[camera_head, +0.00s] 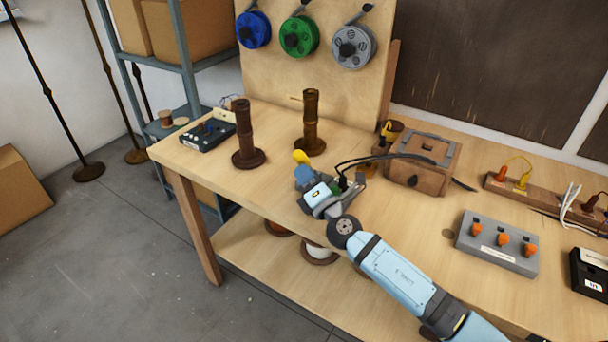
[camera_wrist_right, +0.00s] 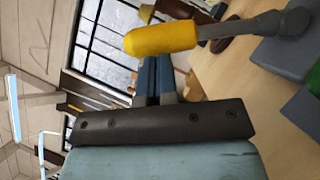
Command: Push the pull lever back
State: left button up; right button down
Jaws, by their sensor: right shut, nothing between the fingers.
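The pull lever has a yellow handle (camera_head: 301,157) on a metal rod, and it shows larger in the right wrist view (camera_wrist_right: 160,39). The rod joins a grey base at the right of that view, beside a green part. My right gripper (camera_head: 303,172) is at the lever on the workbench, its blue fingers shut and empty. My arm and gripper hide most of the lever's base in the head view. My left gripper is not in view.
A wooden box (camera_head: 424,165) with black cables stands right of the gripper. Two brown turned posts (camera_head: 245,140) (camera_head: 311,125) stand at the back left. A grey switch block (camera_head: 497,243) lies at the right. The bench's front left is bare.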

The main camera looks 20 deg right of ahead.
jog(key=shift+w+d+r+p, duration=0.1)
jog(key=shift+r+p, duration=0.25)
jog(key=shift+p, duration=0.15)
pick_arm(q)
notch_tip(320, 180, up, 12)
jog(key=p, duration=1.2)
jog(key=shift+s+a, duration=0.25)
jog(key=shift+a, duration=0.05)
pick_arm(e)
jog(key=w+d+r+m+g+h, duration=0.2)
jog(key=w+d+r+m, duration=0.1)
jog(key=m, duration=0.3)
jog(key=shift+w+d+r, duration=0.25)
jog(key=shift+w+d, duration=0.1)
jog(key=shift+d, duration=0.55)
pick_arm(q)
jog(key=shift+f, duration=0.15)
pick_arm(e)
jog(key=shift+w+d+r, duration=0.1)
jog(key=shift+d, duration=0.05)
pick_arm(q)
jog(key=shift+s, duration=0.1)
